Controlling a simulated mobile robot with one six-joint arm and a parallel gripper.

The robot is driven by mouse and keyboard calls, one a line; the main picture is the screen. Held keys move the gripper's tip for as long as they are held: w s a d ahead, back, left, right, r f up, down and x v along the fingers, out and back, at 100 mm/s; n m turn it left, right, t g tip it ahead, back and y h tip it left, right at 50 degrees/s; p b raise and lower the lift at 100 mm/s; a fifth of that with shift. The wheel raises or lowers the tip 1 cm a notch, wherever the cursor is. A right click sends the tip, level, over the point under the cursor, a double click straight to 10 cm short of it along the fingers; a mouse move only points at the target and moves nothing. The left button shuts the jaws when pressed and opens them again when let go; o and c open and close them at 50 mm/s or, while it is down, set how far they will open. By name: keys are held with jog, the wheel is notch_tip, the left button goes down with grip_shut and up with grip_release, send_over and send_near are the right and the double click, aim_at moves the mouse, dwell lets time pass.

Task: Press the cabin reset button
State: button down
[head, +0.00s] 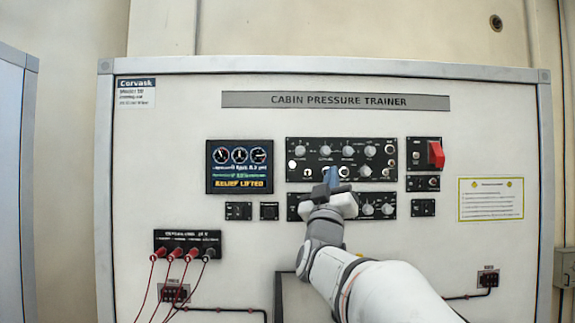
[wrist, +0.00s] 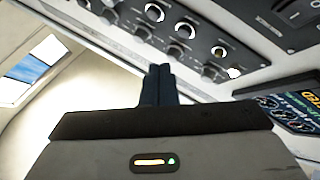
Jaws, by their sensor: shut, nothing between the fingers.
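The trainer board (head: 160,120) is titled "CABIN PRESSURE TRAINER". I cannot tell which control is the cabin reset button, because the small labels are unreadable. Candidate controls sit on the upper black panel (head: 313,148), which has knobs and switches, and on a lower black panel (head: 376,213). A small square module (head: 269,211) lies left of my arm. My gripper (head: 331,178) is shut and empty, in front of the upper panel's lower edge. In the wrist view its dark fingertips (wrist: 160,72) are together, below a row of knobs (wrist: 182,30). Contact with the panel cannot be told.
A display (head: 239,167) reads "RELIEF LIFTED"; its edge shows in the wrist view (wrist: 290,110). A red guarded switch (head: 436,154) is on the right. Red and black leads (head: 172,270) hang at lower left. My arm covers part of the lower panel.

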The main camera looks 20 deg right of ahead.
jog(key=shift+w+d, duration=0.2)
jog(key=shift+w, duration=0.5)
jog(key=shift+w+d, duration=0.2)
jog(key=shift+w, duration=0.45)
jog(key=shift+w, duration=0.1)
dwell(1.0)
jog(key=shift+w+d+b, duration=0.1)
jog(key=shift+w+b, duration=0.2)
jog(key=shift+b, duration=0.15)
jog(key=shift+w+d, duration=0.15)
jog(key=shift+w, duration=0.25)
dwell(0.5)
dwell(0.4)
jog(key=shift+s+a+b, duration=0.25)
jog(key=shift+s+b, duration=0.5)
jog(key=shift+b, duration=0.15)
jog(key=shift+f, duration=0.1)
